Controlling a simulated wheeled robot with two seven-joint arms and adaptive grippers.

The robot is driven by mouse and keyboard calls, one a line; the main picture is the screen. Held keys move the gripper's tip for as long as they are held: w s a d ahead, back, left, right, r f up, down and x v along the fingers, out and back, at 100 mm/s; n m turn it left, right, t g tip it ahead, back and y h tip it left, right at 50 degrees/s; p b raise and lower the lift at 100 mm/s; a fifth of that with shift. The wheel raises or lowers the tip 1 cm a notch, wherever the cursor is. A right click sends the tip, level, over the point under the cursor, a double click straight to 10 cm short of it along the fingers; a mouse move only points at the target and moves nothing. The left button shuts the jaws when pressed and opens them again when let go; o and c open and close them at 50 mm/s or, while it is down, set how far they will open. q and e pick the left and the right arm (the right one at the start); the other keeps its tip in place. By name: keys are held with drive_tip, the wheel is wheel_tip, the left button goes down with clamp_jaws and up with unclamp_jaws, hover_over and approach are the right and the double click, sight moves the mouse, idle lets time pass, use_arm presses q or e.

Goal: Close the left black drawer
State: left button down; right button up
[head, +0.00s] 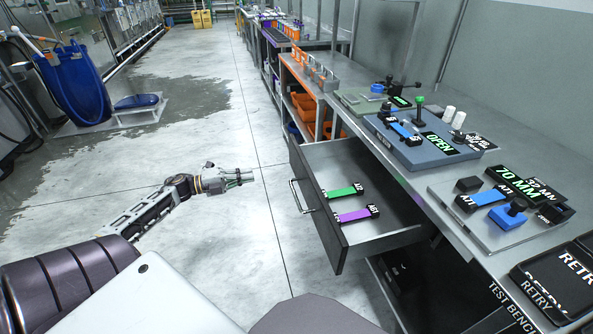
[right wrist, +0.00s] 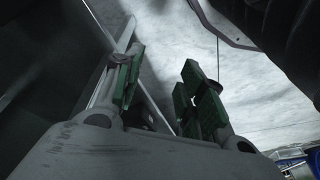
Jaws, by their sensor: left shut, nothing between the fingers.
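The black drawer (head: 320,222) stands pulled out of the bench in the head view, with a dark front and a silver handle (head: 297,197). Inside it lie a green strip (head: 342,191) and a purple strip (head: 354,215), both with black ends. My left gripper (head: 246,177) is shut and empty over the floor, left of the handle and apart from it. My right gripper (right wrist: 163,85) shows only in the right wrist view, with its green-padded fingers apart. I see nothing clearly held between them.
The test bench carries a blue-grey OPEN panel (head: 425,147), a 70 MM panel (head: 485,222) and a RETRY box (head: 560,278). Shelves with orange bins (head: 305,105) stand beyond the drawer. The concrete floor left of the drawer is clear; a blue tub (head: 75,90) is far left.

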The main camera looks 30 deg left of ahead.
use_arm(q)
drive_tip(key=shift+w+d+r+m, duration=0.15)
drive_tip(key=shift+d+r+m, duration=0.1)
drive_tip(key=shift+d+m, duration=0.05)
use_arm(e)
drive_tip(key=shift+r, duration=0.2)
use_arm(q)
drive_tip(key=shift+w, duration=0.15)
drive_tip(key=b, duration=0.2)
approach(296, 166)
drive_tip(key=w, duration=0.2)
drive_tip(key=shift+s+d+f+b+x, duration=0.1)
drive_tip(key=shift+b+x, duration=0.3)
drive_tip(key=shift+x, duration=0.7)
drive_tip(key=shift+s+d+f+b+x, duration=0.15)
drive_tip(key=shift+b+x, duration=0.2)
drive_tip(key=shift+x, duration=0.8)
drive_tip(key=shift+w+d, duration=0.1)
drive_tip(key=shift+w, duration=0.1)
drive_tip(key=shift+w+d, duration=0.25)
use_arm(e)
drive_tip(key=r, duration=0.1)
drive_tip(key=a+r+t, duration=0.1)
drive_tip(key=r, duration=0.1)
drive_tip(key=shift+s+r+y, duration=0.15)
drive_tip(key=shift+r+y, duration=0.1)
drive_tip(key=shift+y, duration=0.15)
drive_tip(key=shift+w+r, duration=0.15)
drive_tip(key=shift+w, duration=0.1)
